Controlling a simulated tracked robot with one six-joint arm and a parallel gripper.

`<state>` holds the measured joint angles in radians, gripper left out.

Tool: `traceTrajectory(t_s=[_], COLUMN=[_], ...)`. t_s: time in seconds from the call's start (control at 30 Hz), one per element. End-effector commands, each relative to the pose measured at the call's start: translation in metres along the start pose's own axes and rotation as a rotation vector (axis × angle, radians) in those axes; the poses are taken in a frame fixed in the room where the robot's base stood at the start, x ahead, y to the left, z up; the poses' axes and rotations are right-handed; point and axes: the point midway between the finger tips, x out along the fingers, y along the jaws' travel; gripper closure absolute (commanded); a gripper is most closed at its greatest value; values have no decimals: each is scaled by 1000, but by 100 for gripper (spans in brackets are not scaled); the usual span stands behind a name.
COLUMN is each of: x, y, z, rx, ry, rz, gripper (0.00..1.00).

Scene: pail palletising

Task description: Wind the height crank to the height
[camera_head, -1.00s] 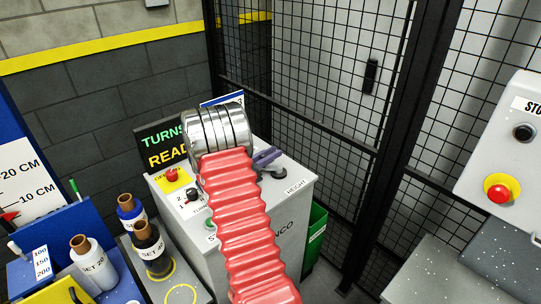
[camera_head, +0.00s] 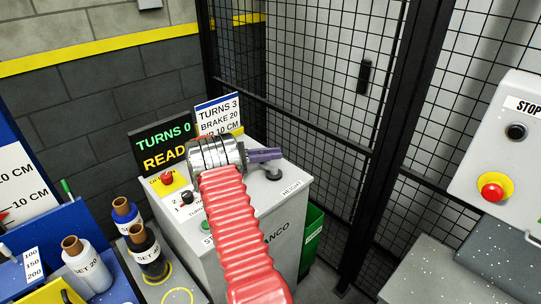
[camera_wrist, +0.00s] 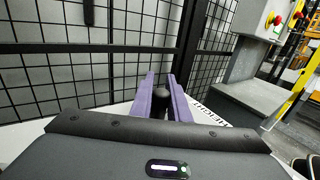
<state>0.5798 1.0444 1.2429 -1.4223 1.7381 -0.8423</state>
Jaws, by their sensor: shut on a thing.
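The height crank (camera_head: 273,174) is a dark piece on top of the grey cabinet (camera_head: 300,215), beside the HEIGHT label (camera_head: 291,188). My gripper (camera_head: 278,154) is at the crank with its purple fingers shut. In the wrist view the fingers (camera_wrist: 160,98) stand on either side of the crank's dark upright knob (camera_wrist: 161,97). The lower part of the crank is hidden there. A black display (camera_head: 162,146) reads TURNS 0 and READ, its end covered. A sign (camera_head: 218,114) reads TURNS 3, BRAKE 20 and a partly covered 10 CM line.
A red button (camera_head: 168,177) and a black selector knob (camera_head: 187,197) sit on the cabinet's left. Black mesh fencing (camera_head: 310,80) rises behind. A stop panel (camera_head: 505,160) is at right, a green bin (camera_head: 312,240) beside the cabinet.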

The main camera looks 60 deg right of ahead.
Motion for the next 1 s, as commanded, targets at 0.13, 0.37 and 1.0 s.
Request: traceTrajectory(t_s=[0.13, 0.37, 1.0], x=[1, 2, 2], y=[2, 2, 1], z=[1, 2, 1], rx=[3, 3, 2], ry=[0, -1, -1], rz=[-41, -72, -76], gripper=[100, 100, 66])
